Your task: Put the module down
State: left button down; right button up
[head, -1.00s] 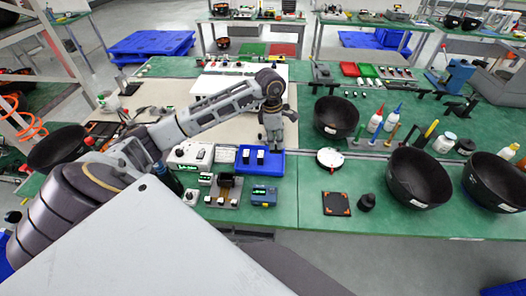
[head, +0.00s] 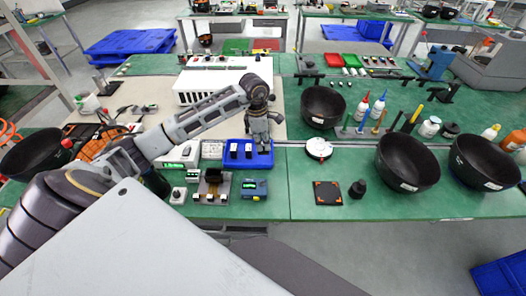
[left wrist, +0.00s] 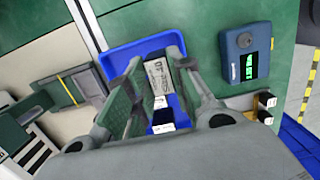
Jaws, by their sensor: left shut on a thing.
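My left gripper (head: 261,147) is at the right part of the blue tray (head: 248,166) in the head view. In the left wrist view the gripper (left wrist: 159,74) is shut on a module (left wrist: 158,78) with a pale, printed face, inside the outline of the blue tray (left wrist: 115,57). Two dark modules with white ends (head: 233,150) stand in the tray, left of the gripper. White ends also show between the fingers in the left wrist view. The held module is hidden by the fingers in the head view, and I cannot tell whether it touches the tray floor. My right gripper is out of view.
A blue device with a green display (head: 254,188) stands in front of the tray. A dark fixture (head: 212,184) is to its left. A white ventilated box (head: 196,88) stands behind the arm. A round white device (head: 319,148) and black bowls (head: 407,163) are to the right.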

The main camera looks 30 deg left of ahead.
pick_arm(q)
jog(key=shift+f, duration=0.25)
jog(key=shift+f+b, duration=0.55)
jog(key=shift+f, duration=0.15)
jog(key=shift+f+b, duration=0.75)
jog(key=shift+f, duration=0.9)
jog(key=c, duration=1.4)
grip_release()
jog(key=shift+o, duration=0.7)
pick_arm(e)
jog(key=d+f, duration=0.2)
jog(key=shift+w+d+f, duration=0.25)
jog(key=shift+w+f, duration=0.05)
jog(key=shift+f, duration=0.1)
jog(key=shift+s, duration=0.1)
